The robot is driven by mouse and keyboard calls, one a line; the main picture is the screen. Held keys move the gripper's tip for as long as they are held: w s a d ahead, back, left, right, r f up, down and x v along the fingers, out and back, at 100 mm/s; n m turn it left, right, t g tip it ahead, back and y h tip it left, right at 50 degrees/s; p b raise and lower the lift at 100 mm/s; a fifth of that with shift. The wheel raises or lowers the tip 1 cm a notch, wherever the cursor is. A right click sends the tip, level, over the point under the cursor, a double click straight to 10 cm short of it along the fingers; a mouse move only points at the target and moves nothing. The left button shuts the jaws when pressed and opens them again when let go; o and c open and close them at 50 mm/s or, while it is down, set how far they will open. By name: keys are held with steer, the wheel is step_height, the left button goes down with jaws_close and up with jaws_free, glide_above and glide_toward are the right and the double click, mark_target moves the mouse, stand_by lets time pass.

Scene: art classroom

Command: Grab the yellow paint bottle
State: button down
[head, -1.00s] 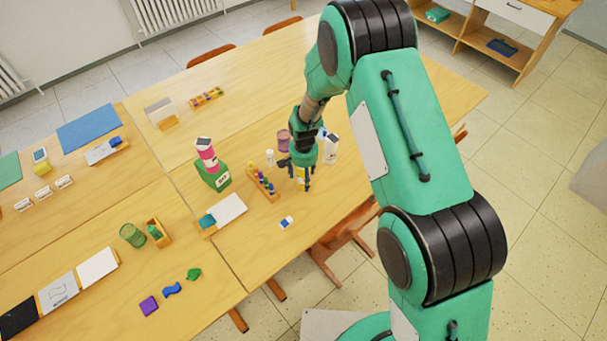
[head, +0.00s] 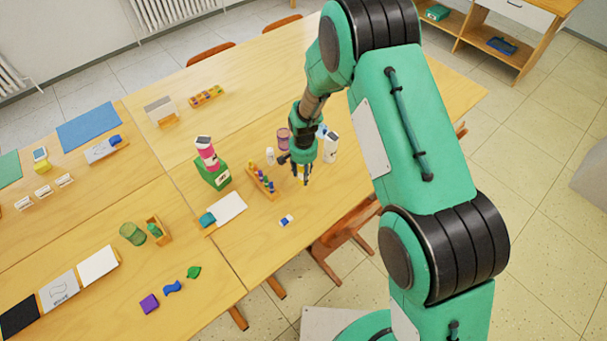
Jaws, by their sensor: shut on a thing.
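The yellow paint bottle (head: 301,174) is mostly hidden behind my gripper; only a small yellow patch shows between the fingers. My gripper (head: 303,178) points down over the table's right part and is shut on the bottle. I cannot tell whether the bottle touches the table.
A rack of small coloured bottles (head: 262,181) stands just left of my gripper. A white bottle (head: 330,147) and a pinkish jar (head: 283,138) stand close behind. A pink bottle (head: 206,153) sits by a green box (head: 213,173). A small blue-and-white item (head: 286,221) lies in front.

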steer(key=r, duration=0.2)
steer(key=shift+s+d+r, duration=0.15)
steer(key=shift+s+r, duration=0.25)
steer(key=s+d, duration=0.2)
steer(key=s, duration=0.5)
steer(key=s+d+r+p, duration=0.1)
steer(key=s+d, duration=0.2)
steer(key=s, duration=0.4)
steer(key=shift+d+r+p, duration=0.15)
steer(key=shift+d+p, duration=0.15)
steer(key=shift+d, duration=0.05)
